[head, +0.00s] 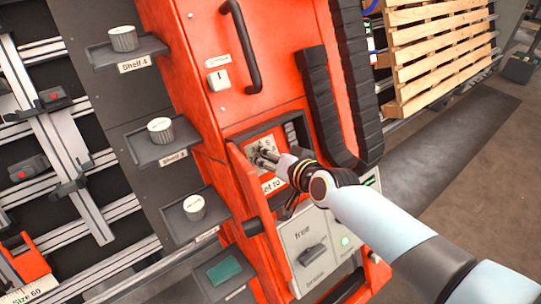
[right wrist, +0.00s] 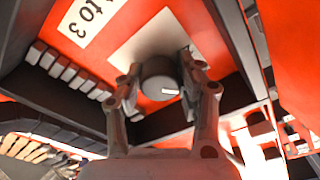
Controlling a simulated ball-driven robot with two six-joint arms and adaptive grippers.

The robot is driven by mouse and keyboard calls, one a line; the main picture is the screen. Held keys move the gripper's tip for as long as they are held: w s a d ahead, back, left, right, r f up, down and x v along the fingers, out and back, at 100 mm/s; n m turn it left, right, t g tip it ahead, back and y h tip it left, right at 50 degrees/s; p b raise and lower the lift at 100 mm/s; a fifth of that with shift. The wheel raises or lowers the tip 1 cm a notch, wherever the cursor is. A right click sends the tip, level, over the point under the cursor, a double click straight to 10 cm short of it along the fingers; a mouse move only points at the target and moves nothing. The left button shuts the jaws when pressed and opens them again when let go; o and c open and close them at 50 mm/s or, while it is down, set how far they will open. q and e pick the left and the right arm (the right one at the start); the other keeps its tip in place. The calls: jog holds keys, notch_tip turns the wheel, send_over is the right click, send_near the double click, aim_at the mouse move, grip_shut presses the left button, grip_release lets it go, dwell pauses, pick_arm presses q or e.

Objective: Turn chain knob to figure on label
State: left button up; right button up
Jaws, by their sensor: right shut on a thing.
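The chain knob (right wrist: 157,76) is a grey round knob with a short white mark on its face, seen in the right wrist view. My right gripper (right wrist: 160,78) is shut on it, one finger on each side. In the head view my right gripper (head: 266,154) reaches into a recess of the orange cabinet and mostly hides the knob. A white label (right wrist: 88,22) beside the knob shows "to 3"; it is partly covered in the head view (head: 271,185). The pale dial plate (head: 260,141) lies behind the fingers; its figures are not readable. My left gripper is not in view.
The orange cabinet (head: 200,48) has a black handle (head: 241,45) above. A lever panel marked "free" (head: 299,258) with a green light is below. A dark cable chain (head: 353,80) runs right of the recess.

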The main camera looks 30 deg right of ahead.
jog(key=o, duration=1.2)
jog(key=shift+c, duration=0.2)
jog(key=shift+s, duration=0.1)
jog(key=v, duration=1.1)
jog(key=shift+s+r, duration=0.2)
jog(key=shift+s, duration=0.2)
